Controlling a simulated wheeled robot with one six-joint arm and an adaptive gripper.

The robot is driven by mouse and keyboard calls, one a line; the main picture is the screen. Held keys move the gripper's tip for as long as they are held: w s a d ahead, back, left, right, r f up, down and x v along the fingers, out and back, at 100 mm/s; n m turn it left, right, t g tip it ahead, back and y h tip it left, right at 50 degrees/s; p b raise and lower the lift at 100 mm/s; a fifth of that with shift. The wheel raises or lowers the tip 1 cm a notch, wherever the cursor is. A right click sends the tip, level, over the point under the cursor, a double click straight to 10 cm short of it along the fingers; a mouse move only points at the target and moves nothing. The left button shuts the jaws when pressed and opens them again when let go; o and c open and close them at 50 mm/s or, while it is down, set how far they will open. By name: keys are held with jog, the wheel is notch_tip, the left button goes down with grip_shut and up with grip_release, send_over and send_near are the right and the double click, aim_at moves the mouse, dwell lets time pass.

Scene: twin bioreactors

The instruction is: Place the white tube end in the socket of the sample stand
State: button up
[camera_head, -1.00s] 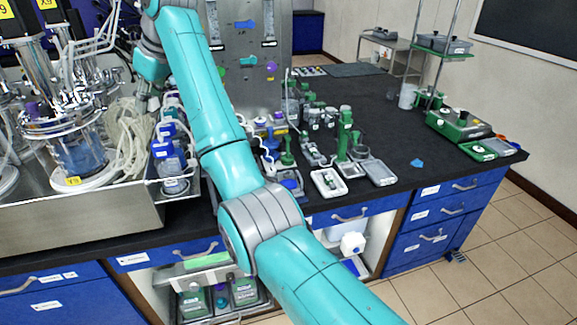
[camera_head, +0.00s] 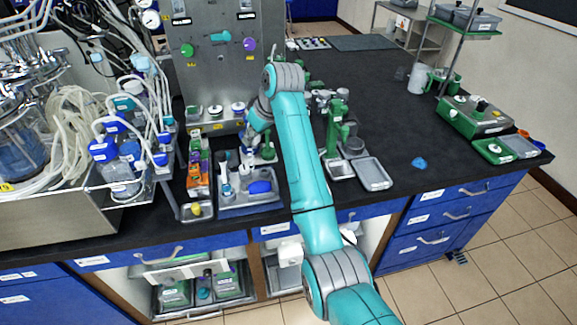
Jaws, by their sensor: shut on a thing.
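My arm reaches up the middle of the head view and bends down to the left at the wrist. My gripper (camera_head: 249,137) is low over the bench, near the grey tray with blue items, small and partly hidden by my wrist. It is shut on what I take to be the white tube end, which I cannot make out. A green stand (camera_head: 336,125) rises from the bench right of my arm. I cannot tell whether it is the sample stand, and no socket can be made out.
A grey tray (camera_head: 232,207) holds a blue item and small bottles. Blue-capped bottles (camera_head: 128,150) and looped clear tubing (camera_head: 75,125) stand at the left. A metal panel (camera_head: 205,85) stands behind. An empty grey tray (camera_head: 373,174) lies at the right. The black bench (camera_head: 400,120) is largely clear there.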

jog(key=shift+w+d+f, duration=0.15)
jog(key=shift+d+f, duration=0.2)
jog(key=shift+f, duration=1.55)
jog(key=shift+w+d+f, duration=0.15)
jog(key=shift+d+f, duration=0.15)
jog(key=shift+f, duration=1.55)
jog(key=shift+w+d+f, duration=0.15)
jog(key=shift+d+f, duration=0.2)
jog(key=shift+f, duration=1.55)
jog(key=shift+f, duration=0.1)
jog(key=o, duration=0.8)
jog(key=shift+c, duration=0.2)
jog(key=shift+s+d+r, duration=0.1)
jog(key=shift+r, duration=0.3)
jog(key=v, duration=1.1)
jog(key=shift+s+r, duration=0.15)
jog(key=shift+r, duration=0.05)
